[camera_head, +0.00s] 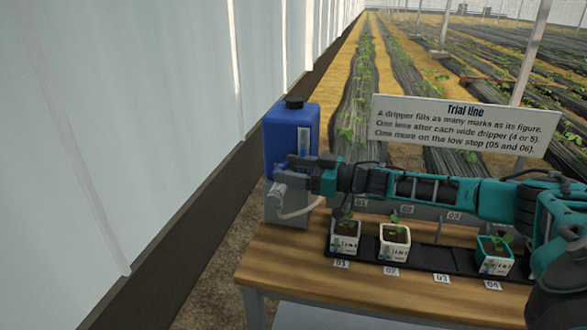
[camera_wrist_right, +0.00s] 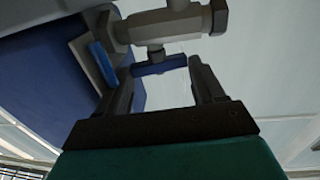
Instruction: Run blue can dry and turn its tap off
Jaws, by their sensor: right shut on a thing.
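The blue can (camera_head: 284,132) with a black cap stands on a grey stand (camera_head: 284,211) at the left end of the bench. A pale strip (camera_head: 304,140) runs down its front; I cannot read a liquid level in it. My right gripper (camera_head: 283,176) is at the can's lower front and partly hides the tap. In the right wrist view, the tap's grey metal body (camera_wrist_right: 165,25) has a blue handle (camera_wrist_right: 160,65) below it. The right gripper (camera_wrist_right: 163,72) is shut on this handle, one finger at each end. Whether liquid runs is not visible. My left gripper is not in view.
A black tray (camera_head: 435,258) on the wooden bench (camera_head: 300,268) holds white pots (camera_head: 344,237) at 01 and 02 and a teal pot (camera_head: 495,257) at 04. A "Trial line" sign (camera_head: 458,127) stands behind my arm.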

